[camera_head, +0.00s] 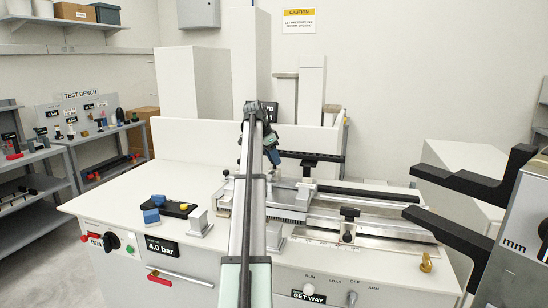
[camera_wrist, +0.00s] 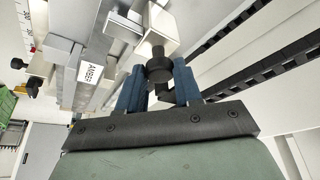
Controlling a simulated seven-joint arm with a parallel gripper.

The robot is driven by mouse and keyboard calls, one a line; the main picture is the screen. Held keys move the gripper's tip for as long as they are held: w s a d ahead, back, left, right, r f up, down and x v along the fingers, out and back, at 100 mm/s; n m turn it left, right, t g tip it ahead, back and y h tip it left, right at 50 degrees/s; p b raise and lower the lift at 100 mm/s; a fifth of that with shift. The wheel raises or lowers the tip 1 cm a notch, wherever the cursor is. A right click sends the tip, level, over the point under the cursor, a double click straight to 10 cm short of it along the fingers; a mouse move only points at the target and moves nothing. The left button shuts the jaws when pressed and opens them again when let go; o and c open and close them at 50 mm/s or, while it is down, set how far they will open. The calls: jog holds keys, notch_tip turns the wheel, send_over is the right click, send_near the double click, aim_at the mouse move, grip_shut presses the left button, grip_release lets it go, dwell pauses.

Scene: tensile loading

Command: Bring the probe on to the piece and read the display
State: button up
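My gripper (camera_head: 272,152) is over the machine bench, partly behind my own arm in the head view. In the wrist view its two blue fingers (camera_wrist: 157,88) stand apart on either side of a dark round knob (camera_wrist: 157,66). I cannot tell whether they touch it. The knob is in front of a pale block (camera_wrist: 160,30). I cannot single out the probe or the piece by name. A dark panel (camera_head: 287,100), possibly a display, is partly hidden behind my arm; its reading is not legible.
The bench (camera_head: 110,205) has a slide with rails (camera_head: 375,222) right of my arm. A black-and-blue tool (camera_head: 175,208) lies at left. A "4.0 bar" plate (camera_head: 161,248) is on the front. Large black jaws (camera_head: 470,185) on a grey "mm" body (camera_head: 525,230) crowd the right foreground.

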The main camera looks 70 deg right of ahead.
jog(key=o, duration=0.4)
jog(key=shift+a, duration=0.1)
jog(key=shift+o, duration=0.2)
jog(key=v, duration=1.3)
jog(key=shift+r, duration=0.4)
jog(key=shift+w+a, duration=0.1)
dwell(0.3)
